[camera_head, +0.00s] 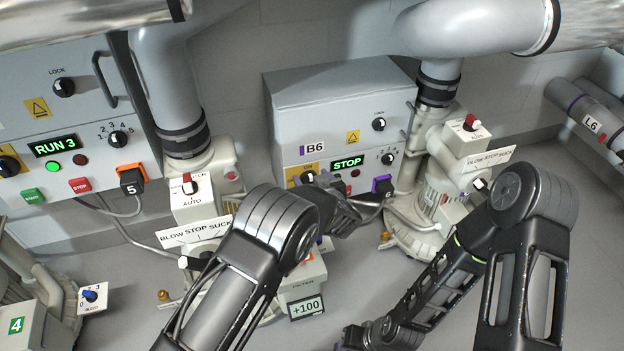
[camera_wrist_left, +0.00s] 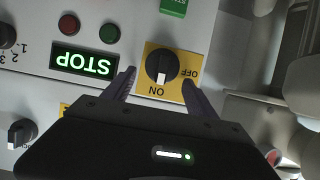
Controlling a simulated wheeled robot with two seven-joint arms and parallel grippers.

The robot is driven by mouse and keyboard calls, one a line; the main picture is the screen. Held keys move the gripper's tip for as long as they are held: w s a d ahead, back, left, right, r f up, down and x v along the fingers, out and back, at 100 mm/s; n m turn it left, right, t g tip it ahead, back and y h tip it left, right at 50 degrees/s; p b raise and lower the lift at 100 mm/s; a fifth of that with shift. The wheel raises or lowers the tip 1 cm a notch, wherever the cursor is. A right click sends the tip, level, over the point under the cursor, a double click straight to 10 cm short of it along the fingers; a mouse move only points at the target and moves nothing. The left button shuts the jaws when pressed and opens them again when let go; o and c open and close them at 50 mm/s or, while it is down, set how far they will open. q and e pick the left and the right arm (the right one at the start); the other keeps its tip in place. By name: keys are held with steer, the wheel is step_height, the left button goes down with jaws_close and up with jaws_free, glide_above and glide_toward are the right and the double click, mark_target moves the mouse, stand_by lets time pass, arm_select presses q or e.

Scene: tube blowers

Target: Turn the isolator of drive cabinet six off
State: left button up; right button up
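Drive cabinet six (camera_head: 330,100), labelled B6, stands at the back middle, its display (camera_head: 347,163) reading STOP. Its isolator, a black knob on a yellow plate (camera_head: 291,173), is partly hidden by my left gripper in the head view. In the left wrist view, which sees the panel upside down, the isolator knob (camera_wrist_left: 162,65) has its white mark at ON; OFF is printed to the right. My left gripper (camera_wrist_left: 159,82) is open, one finger on each side of the knob, with gaps visible. My right gripper (camera_head: 375,335) is low at the front; its fingers are unclear.
Another cabinet (camera_head: 60,100), showing RUN 3, stands left with a plug marked 5. Blower units (camera_head: 435,205) with selector switches and large pipes flank cabinet six. A purple plug (camera_head: 383,187) sits right of the isolator.

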arm_select(q)
steer(key=c, duration=1.3)
steer(key=shift+s+a+f+n+h, duration=0.1)
steer(key=shift+n+h, duration=0.2)
steer(key=shift+s+a+f+n+h+b, duration=0.15)
steer(key=shift+a+n+h+b, duration=0.3)
steer(key=shift+n+b, duration=0.55)
steer(key=n+t+h+b, duration=0.1)
steer(key=b, duration=0.2)
steer(key=shift+a+f, duration=0.2)
steer(key=shift+s+n+h+b, duration=0.1)
steer(key=shift+n+h+b, duration=0.15)
steer(key=shift+n+b, duration=0.4)
steer(key=shift+r, duration=0.1)
steer(key=o, duration=1.3)
steer(key=shift+r, duration=0.1)
